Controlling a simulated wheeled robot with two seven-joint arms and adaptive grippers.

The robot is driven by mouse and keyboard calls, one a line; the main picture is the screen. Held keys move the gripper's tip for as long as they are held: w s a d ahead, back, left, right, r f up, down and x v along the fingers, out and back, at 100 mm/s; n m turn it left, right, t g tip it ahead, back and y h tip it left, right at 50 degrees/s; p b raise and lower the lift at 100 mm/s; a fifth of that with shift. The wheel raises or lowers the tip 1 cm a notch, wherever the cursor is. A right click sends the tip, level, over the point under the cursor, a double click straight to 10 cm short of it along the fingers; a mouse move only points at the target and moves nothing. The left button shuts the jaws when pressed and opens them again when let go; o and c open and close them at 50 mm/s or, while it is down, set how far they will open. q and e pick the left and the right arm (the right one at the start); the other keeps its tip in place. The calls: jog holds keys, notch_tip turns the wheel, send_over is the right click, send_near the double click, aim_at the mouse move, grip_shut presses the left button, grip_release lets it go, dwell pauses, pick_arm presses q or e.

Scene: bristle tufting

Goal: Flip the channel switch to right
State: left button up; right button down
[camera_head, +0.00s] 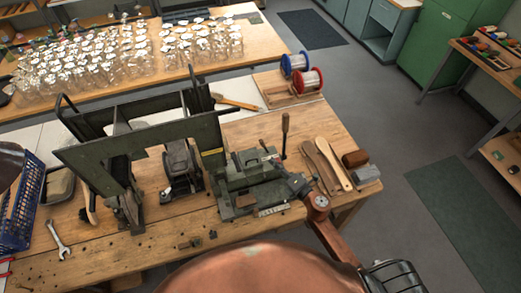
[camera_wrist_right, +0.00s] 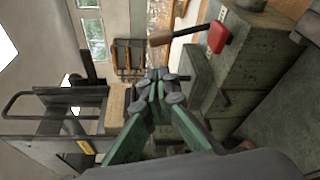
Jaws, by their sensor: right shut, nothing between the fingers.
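A grey-green machine (camera_head: 250,180) stands on the wooden workbench. A lever with a wooden handle (camera_head: 285,125) rises at its back right; a wooden handle (camera_wrist_right: 160,38) and a red part (camera_wrist_right: 218,37) show in the right wrist view. I cannot tell for sure which part is the channel switch or which way it is set. My right gripper (camera_head: 272,160) reaches over the machine from the lower right. In the right wrist view its green fingers (camera_wrist_right: 158,82) are shut and empty, beside the machine's block. I cannot tell whether the fingertips touch anything. My left gripper is not in view.
A tall dark frame (camera_head: 95,155) stands left of the machine. Wooden tools (camera_head: 335,165) lie to its right, and wire spools (camera_head: 307,80) sit behind. A wrench (camera_head: 60,240) and a blue basket (camera_head: 22,205) are at the left. Many glass jars (camera_head: 130,60) cover the back table.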

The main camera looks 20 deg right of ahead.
aim_at(264, 146)
jog(key=x, duration=1)
jog(key=shift+w, duration=0.1)
dwell(0.5)
